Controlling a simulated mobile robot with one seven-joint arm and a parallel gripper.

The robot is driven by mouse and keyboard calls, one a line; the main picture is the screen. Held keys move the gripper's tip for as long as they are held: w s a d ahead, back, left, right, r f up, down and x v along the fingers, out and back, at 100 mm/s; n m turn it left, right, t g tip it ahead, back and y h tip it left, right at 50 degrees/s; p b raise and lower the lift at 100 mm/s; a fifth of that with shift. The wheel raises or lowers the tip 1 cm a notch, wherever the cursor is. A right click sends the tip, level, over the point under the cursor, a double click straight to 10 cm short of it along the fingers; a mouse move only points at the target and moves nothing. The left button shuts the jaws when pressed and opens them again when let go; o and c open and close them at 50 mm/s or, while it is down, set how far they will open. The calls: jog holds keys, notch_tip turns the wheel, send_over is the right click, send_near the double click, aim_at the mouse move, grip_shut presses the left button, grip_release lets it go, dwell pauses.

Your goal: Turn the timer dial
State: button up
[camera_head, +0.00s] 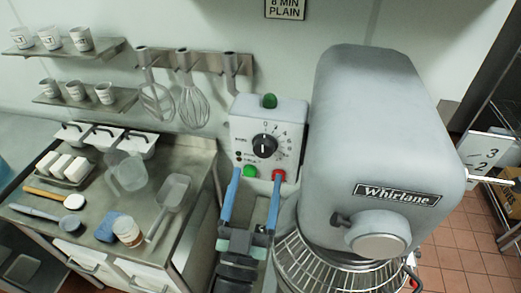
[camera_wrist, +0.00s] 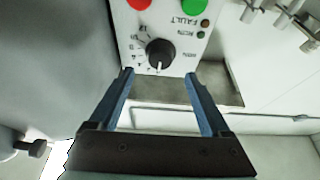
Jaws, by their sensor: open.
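The timer dial (camera_head: 264,145) is a black round knob on a white control box (camera_head: 288,116), with numbers printed around it. A green button and a red button sit below the dial, and a green knob tops the box. My gripper (camera_head: 255,175) is open, its two blue fingers pointing up at the box just below the dial. In the wrist view the dial (camera_wrist: 159,52) shows upside down, beyond and between the open fingertips (camera_wrist: 158,75). Nothing is between the fingers, and they look apart from the dial.
A large grey Whirlane mixer (camera_head: 375,135) stands close on the right, with a wire guard (camera_head: 315,268) below its head. A steel counter (camera_head: 95,200) with scoops, a jug and tubs lies left. Whisks (camera_head: 192,104) hang from a wall rail.

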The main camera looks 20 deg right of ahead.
aim_at(262, 151)
jog(key=p+x, duration=0.1)
jog(key=x, duration=0.4)
jog(key=shift+w+d+r, duration=0.1)
jog(key=shift+w, duration=0.05)
grip_shut()
